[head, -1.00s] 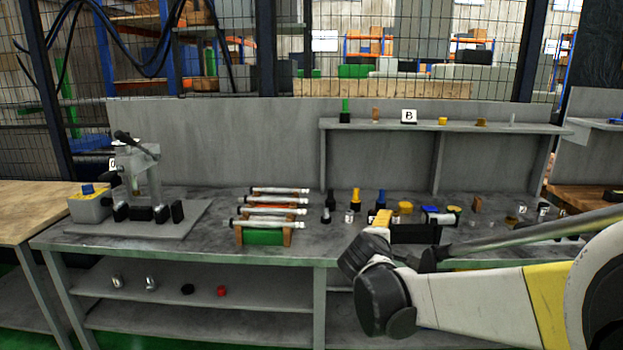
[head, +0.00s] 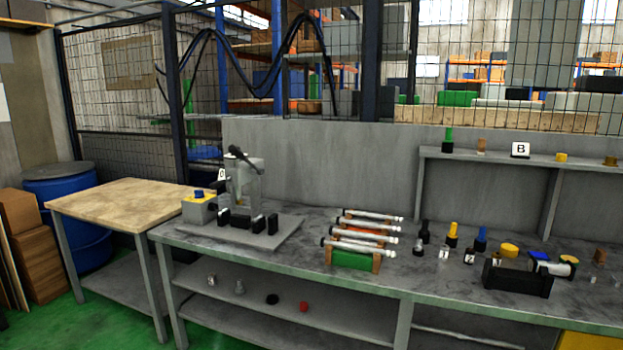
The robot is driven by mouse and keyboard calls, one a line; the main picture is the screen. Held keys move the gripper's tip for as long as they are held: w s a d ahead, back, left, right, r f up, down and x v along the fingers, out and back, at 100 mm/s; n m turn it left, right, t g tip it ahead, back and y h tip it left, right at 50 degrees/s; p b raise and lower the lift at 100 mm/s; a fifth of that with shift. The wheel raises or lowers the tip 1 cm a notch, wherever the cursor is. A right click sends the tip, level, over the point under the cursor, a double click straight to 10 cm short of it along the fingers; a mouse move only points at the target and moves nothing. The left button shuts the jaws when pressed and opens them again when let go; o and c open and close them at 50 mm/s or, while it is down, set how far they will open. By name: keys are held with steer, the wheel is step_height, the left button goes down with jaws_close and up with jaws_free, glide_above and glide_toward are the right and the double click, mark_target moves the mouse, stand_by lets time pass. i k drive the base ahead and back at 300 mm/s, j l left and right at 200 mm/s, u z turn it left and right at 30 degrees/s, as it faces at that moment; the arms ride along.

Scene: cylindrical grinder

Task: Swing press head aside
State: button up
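The small press (head: 243,185) stands on a grey base plate (head: 270,236) at the left end of the grey workbench. It has a light grey upright body, and a dark lever handle (head: 244,158) slopes across its top. Several black blocks (head: 240,221) stand in a row at its front. A grey control box (head: 199,209) with a yellow top and blue button sits at its left. Which part is the press head is too small to tell for sure. My gripper is out of view.
A rack of silver rods (head: 357,257) with a green front lies right of the press. Several coloured tools and a black holder (head: 517,279) stand farther right. A wooden-topped table (head: 125,203) adjoins the bench at left, with a blue barrel (head: 78,225) behind. Green floor shows at lower left.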

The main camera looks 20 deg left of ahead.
mark_target(235, 177)
steer(key=u, duration=1.2)
